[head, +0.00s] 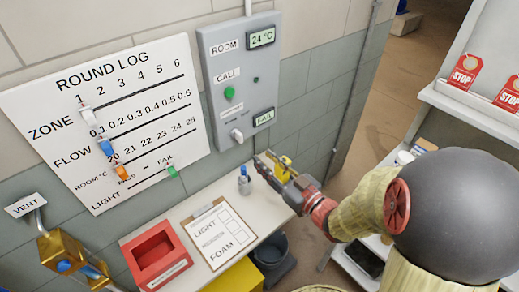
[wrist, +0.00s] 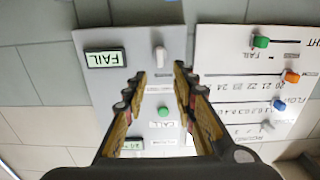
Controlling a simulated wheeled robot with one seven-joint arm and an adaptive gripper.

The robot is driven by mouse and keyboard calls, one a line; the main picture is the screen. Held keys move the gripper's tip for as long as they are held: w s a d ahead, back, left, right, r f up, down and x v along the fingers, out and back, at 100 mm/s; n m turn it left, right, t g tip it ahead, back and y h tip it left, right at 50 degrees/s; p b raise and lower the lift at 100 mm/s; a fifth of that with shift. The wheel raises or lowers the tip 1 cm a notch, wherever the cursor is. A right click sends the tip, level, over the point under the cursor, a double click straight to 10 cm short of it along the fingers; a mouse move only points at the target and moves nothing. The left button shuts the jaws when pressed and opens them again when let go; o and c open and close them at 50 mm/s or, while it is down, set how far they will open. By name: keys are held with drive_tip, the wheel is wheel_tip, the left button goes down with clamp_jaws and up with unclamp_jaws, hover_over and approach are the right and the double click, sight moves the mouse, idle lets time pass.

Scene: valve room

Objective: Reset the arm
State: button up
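My gripper (head: 266,160) reaches in from the right in the head view, above the white shelf (head: 200,207) and in front of the wall. In the wrist view my gripper (wrist: 160,72) has its two fingers apart with nothing between them, facing the grey panel. The grey panel (head: 240,75) has a ROOM display (head: 261,38) reading 24 °C, a green CALL button (head: 229,93), a white toggle switch (head: 237,135) and a lower display (head: 264,117) reading FAIL. In the wrist view the toggle (wrist: 160,57) appears just beyond the fingertips, apart from them.
A ROUND LOG board (head: 110,110) with coloured sliders hangs left of the panel. A red tray (head: 156,253), a clipboard (head: 219,232) and a small blue-topped item (head: 244,183) are on the shelf. Brass VENT pipework (head: 62,250) is at lower left. Red STOP tags (head: 464,72) hang right.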

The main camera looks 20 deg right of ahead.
drive_tip(key=s+d+f+m+g+h, duration=0.1)
drive_tip(key=d+f+g+h, duration=0.1)
drive_tip(key=d+f, duration=0.2)
drive_tip(key=s+d+f+m+g+h, duration=0.1)
drive_tip(key=s+d+f+g+h, duration=0.1)
drive_tip(key=d+f+g+h, duration=0.1)
drive_tip(key=s+d+f+m+g+h, duration=0.1)
drive_tip(key=d+f+g+h, duration=0.1)
drive_tip(key=d+f, duration=0.3)
drive_tip(key=shift+s+d+f+m+g+h, duration=0.15)
drive_tip(key=shift+s+f, duration=0.05)
drive_tip(key=shift+f, duration=0.2)
drive_tip(key=shift+s+d+f+m+g+h, duration=0.1)
drive_tip(key=shift+s+f+m+g+h, duration=0.1)
drive_tip(key=shift+f, duration=0.15)
drive_tip(key=s+d+r+m+g+h, duration=0.1)
drive_tip(key=s+d+r+m+g, duration=0.1)
drive_tip(key=s+g, duration=0.3)
drive_tip(key=s+a+r+g+y, duration=0.1)
drive_tip(key=s+a+r, duration=0.7)
drive_tip(key=a, duration=0.1)
drive_tip(key=a+r+n+t+y, duration=0.2)
drive_tip(key=a+r, duration=0.7)
drive_tip(key=r, duration=0.1)
drive_tip(key=shift+s+a+r, duration=0.2)
drive_tip(key=shift+s+r, duration=0.05)
drive_tip(key=shift+s, duration=0.2)
